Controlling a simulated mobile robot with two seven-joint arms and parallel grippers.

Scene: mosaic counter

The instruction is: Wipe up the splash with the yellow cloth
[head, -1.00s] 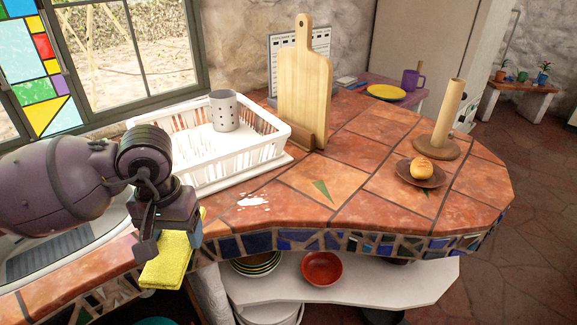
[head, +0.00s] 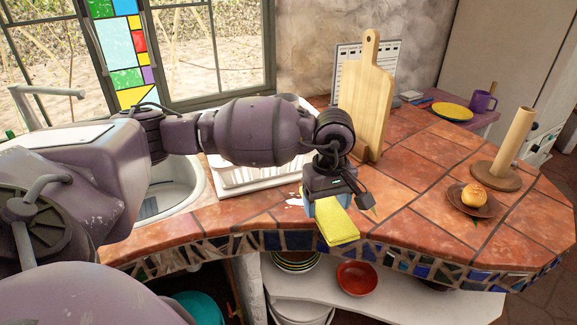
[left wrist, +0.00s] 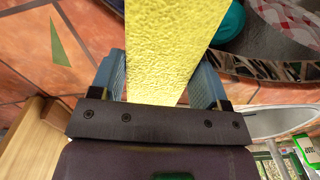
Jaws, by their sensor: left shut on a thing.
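My left gripper (head: 328,207) is shut on the yellow cloth (head: 340,226), over the front of the tiled counter. The cloth hangs from the fingers toward the counter's front edge; I cannot tell whether it touches the tiles. In the left wrist view the cloth (left wrist: 160,45) runs out between the two blue-grey fingers. The white splash (head: 294,201) lies on the counter just left of the gripper, which hides part of it. The splash cannot be made out in the left wrist view. My right gripper is not in view.
A white dish rack (head: 235,180) stands behind my left arm. A wooden cutting board (head: 365,105) stands upright behind the gripper. A plate (head: 455,197) with a bun and a paper-towel holder (head: 514,145) are at the right. The tiles between are clear.

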